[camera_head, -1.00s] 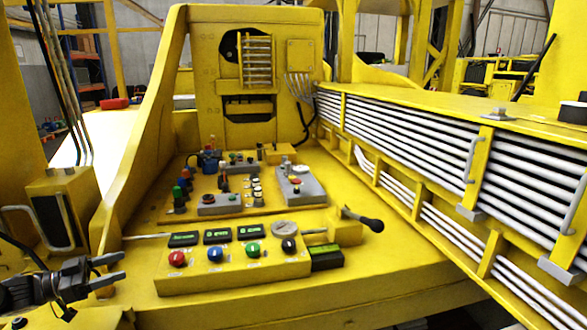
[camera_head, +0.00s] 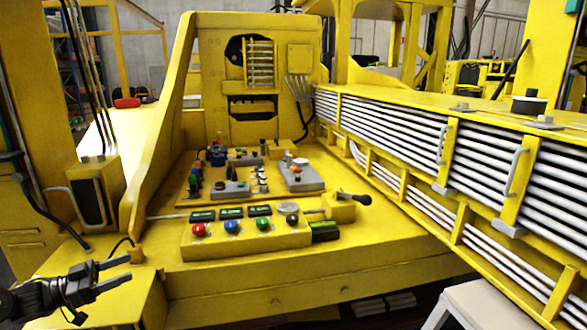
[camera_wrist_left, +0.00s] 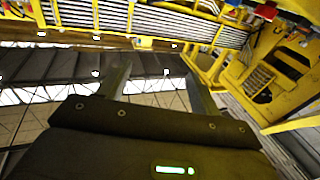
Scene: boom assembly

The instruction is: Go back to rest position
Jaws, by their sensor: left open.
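My left gripper (camera_head: 116,274) is at the lower left of the head view. Its two dark fingers are apart, with nothing between them, and they point right. It is left of the yellow control console (camera_head: 250,240) and apart from its buttons. The front row has red (camera_head: 198,230), blue (camera_head: 231,227), green (camera_head: 265,225) and dark buttons below small green displays. A black-knobbed lever (camera_head: 353,197) is at the right end of the console. My right gripper is not in view.
A yellow frame with white tubes (camera_head: 390,138) runs along the right side. A yellow post with a dark box (camera_head: 92,200) stands at the left. In the left wrist view, a dark panel with a green light (camera_wrist_left: 170,169) fills the bottom.

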